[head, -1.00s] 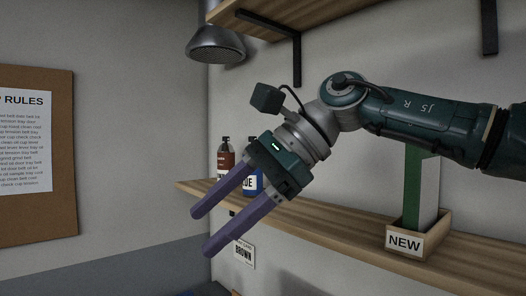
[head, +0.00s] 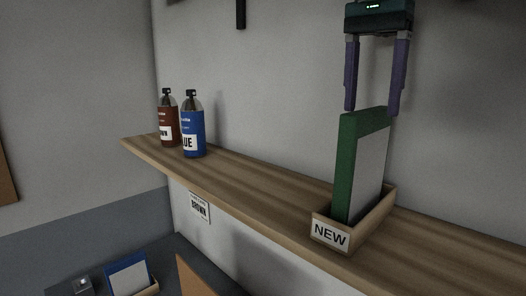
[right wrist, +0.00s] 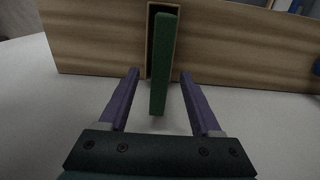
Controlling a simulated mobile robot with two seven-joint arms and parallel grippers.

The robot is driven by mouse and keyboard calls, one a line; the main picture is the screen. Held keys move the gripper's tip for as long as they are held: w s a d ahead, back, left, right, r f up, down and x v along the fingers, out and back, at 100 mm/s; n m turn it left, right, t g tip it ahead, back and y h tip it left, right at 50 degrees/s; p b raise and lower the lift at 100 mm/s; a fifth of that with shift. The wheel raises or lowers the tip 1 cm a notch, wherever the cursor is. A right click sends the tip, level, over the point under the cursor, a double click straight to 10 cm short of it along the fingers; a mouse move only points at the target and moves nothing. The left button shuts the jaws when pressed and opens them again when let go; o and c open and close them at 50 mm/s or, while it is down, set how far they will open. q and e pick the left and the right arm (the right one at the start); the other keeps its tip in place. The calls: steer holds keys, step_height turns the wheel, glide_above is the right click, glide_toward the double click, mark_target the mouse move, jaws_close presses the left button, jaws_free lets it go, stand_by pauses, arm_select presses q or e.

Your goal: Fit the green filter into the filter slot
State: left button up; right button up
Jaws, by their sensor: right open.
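The green filter (head: 348,160) is a flat upright panel with a green frame and a pale face. It stands in a wooden box labelled NEW on the shelf. In the right wrist view the filter (right wrist: 163,65) rises between the finger lines. My right gripper (head: 375,110) is open and points down just above the filter's top edge, one finger to each side. In the right wrist view its purple fingers (right wrist: 158,75) are apart with nothing held. My left gripper is not in view. The filter slot is not identifiable in these views.
The NEW box (head: 376,219) sits on the wooden shelf (head: 260,185). A brown bottle (head: 168,122) and a blue bottle (head: 193,130) stand at the shelf's left part. A blue panel (head: 127,275) sits lower left.

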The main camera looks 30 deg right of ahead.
mark_target(371, 110)
step_height(371, 110, down, 3)
steer(key=shift+d, duration=0.15)
steer(key=shift+f+p, duration=0.3)
steer(key=shift+f, duration=0.55)
step_height(371, 110, down, 4)
steer(key=p, duration=0.3)
steer(key=shift+f, duration=0.65)
steer(key=c, duration=0.5)
jaws_close()
